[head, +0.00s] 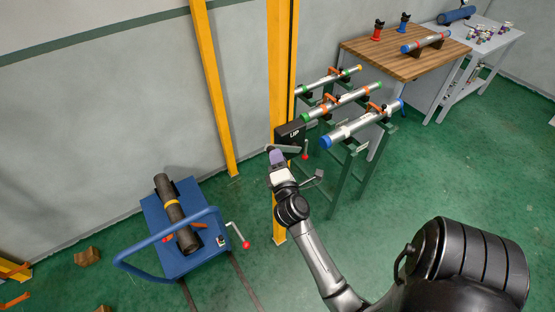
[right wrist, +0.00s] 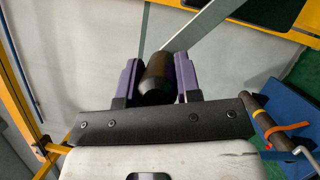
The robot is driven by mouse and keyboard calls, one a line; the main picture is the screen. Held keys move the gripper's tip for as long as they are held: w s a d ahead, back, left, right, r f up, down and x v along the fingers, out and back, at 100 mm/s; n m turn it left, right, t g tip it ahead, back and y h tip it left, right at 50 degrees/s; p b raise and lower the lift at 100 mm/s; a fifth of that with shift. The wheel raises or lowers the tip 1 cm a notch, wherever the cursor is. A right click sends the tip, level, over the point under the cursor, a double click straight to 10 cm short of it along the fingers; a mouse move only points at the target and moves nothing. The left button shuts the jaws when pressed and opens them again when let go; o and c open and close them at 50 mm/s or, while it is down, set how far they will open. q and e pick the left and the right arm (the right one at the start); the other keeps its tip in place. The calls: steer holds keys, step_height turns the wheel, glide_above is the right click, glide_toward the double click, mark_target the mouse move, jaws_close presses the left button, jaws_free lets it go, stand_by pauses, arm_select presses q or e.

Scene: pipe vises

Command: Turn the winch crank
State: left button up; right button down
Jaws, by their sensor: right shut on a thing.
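The winch is a black box (head: 290,133) marked UP on the yellow post. A flat grey crank arm (head: 290,149) shows just below it in the head view. My right gripper (head: 276,156), with purple fingers, is at the left end of this arm. In the right wrist view, the purple fingers are shut on either side of a black cylindrical crank handle (right wrist: 158,78). The flat metal crank arm (right wrist: 205,28) runs from behind the handle to the upper right. In the head view the fingers hide most of the handle. My left gripper is not in view.
Pipes in vises on green stands (head: 345,165) are close right of the post. A blue cart (head: 188,262) holds a dark pipe (head: 174,214) at lower left; a red-knobbed crank (head: 240,237) sticks out beside it. A wooden-topped bench (head: 395,62) stands farther back. Green floor is open at right.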

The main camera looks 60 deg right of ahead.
steer(key=shift+r, duration=0.1)
steer(key=c, duration=1)
jaws_free()
steer(key=shift+d, duration=0.1)
steer(key=shift+o, duration=0.9)
